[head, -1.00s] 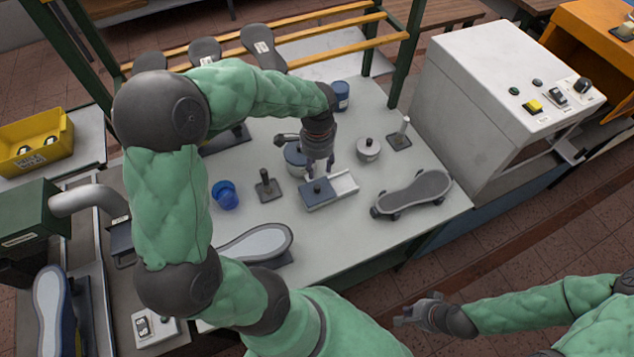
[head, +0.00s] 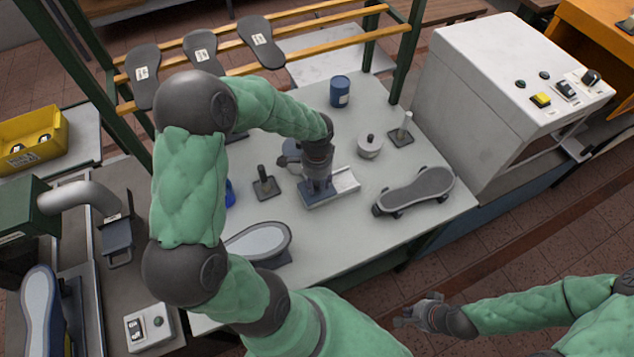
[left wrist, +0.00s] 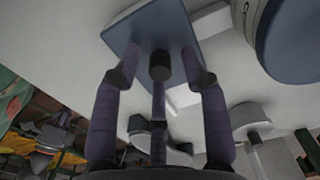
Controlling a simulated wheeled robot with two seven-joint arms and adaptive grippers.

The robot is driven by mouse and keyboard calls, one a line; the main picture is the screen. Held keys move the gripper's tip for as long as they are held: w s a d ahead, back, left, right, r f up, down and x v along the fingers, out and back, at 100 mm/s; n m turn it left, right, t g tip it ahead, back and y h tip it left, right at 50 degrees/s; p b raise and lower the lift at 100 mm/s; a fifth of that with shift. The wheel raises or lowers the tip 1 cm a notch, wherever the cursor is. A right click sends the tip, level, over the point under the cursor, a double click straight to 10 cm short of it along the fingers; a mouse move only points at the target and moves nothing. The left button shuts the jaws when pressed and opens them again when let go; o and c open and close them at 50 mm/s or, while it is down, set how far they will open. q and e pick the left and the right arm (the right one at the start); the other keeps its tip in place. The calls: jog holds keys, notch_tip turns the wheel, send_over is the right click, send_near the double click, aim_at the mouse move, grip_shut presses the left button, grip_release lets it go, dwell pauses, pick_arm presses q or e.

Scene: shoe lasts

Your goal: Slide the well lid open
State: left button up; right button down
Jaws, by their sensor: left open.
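The well (head: 347,181) is a pale rectangular tray on the table, its right part uncovered. The blue-grey lid (head: 324,202) covers its left part. In the left wrist view the lid (left wrist: 150,30) is a blue plate with a dark round knob (left wrist: 159,65). My left gripper (head: 315,188) is right over the lid, pointing down, and hides the knob in the head view. It is open, its fingers spread around the knob; I cannot tell whether any touches it. My right gripper (head: 415,314) is off the table's front edge, far from the well, too small to judge.
A lidded grey pot (head: 369,147) and a post on a base (head: 402,131) stand behind. A dark stand (head: 265,183) is left, a blue can (head: 340,91) at the back.

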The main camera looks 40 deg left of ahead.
pick_arm(q)
jog(key=shift+f, duration=0.15)
jog(key=shift+c, duration=0.3)
grip_shut()
jog(key=w+d, duration=0.1)
jog(key=w, duration=0.1)
jog(key=w+d, duration=0.1)
jog(key=w, duration=0.2)
jog(key=w+d, duration=0.2)
jog(key=w, duration=0.1)
jog(key=shift+o, duration=0.3)
grip_release()
jog(key=shift+w, duration=0.1)
jog(key=shift+d, duration=0.1)
notch_tip(320, 180, up, 12)
dwell(0.4)
